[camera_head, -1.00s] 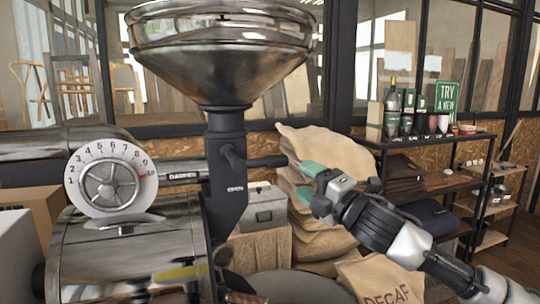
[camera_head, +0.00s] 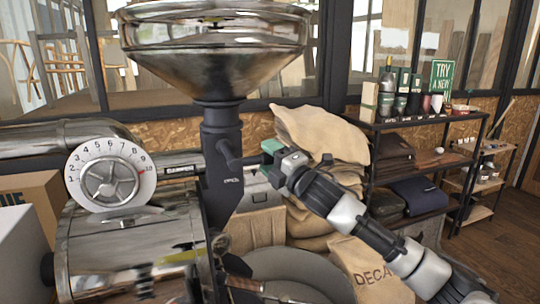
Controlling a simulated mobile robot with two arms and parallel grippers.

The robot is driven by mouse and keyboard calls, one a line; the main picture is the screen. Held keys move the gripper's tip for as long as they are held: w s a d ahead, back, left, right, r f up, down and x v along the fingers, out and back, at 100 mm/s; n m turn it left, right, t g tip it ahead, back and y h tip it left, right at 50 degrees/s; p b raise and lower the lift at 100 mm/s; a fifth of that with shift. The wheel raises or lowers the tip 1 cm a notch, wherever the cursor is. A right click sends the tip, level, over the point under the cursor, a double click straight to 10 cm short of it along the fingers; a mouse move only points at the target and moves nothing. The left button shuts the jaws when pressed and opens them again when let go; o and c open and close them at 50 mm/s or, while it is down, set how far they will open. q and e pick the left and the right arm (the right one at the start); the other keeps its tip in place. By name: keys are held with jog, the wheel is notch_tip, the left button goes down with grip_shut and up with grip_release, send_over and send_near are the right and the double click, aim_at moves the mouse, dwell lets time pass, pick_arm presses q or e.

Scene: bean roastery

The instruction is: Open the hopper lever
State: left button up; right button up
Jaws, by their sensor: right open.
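The steel hopper (camera_head: 215,50) stands on a dark neck (camera_head: 221,165) at the centre left. The hopper lever (camera_head: 246,160) is a short dark bar that sticks out to the right from the neck. My right gripper (camera_head: 268,158) is open, with its green-tipped fingers at the outer end of the lever. The gripper hides that end, and I cannot tell whether the fingers touch it. A small label on the neck is too blurred to read. My left gripper is not in view.
The roaster's numbered dial (camera_head: 110,175) and steel drum (camera_head: 130,245) are at the left. Coffee sacks (camera_head: 325,135) are stacked behind my right gripper. A round tray (camera_head: 285,270) lies below. A shelf (camera_head: 420,122) with bottles and folded cloth stands at the right.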

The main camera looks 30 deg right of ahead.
grip_shut()
jog(key=shift+f+m+b, duration=0.3)
jog(key=shift+f+b, duration=0.05)
jog(key=shift+b, duration=0.25)
jog(key=a+f+m+t+h+b, duration=0.1)
jog(key=a+f+m+h+b, duration=0.1)
jog(key=m+b, duration=0.5)
jog(key=w+a+f+m+t+h+b, duration=0.1)
jog(key=f+m+h+b, duration=0.4)
jog(key=m, duration=0.5)
jog(key=shift+a+h+b, duration=0.6)
jog(key=shift+h+b, duration=0.6)
jog(key=shift+h, duration=0.1)
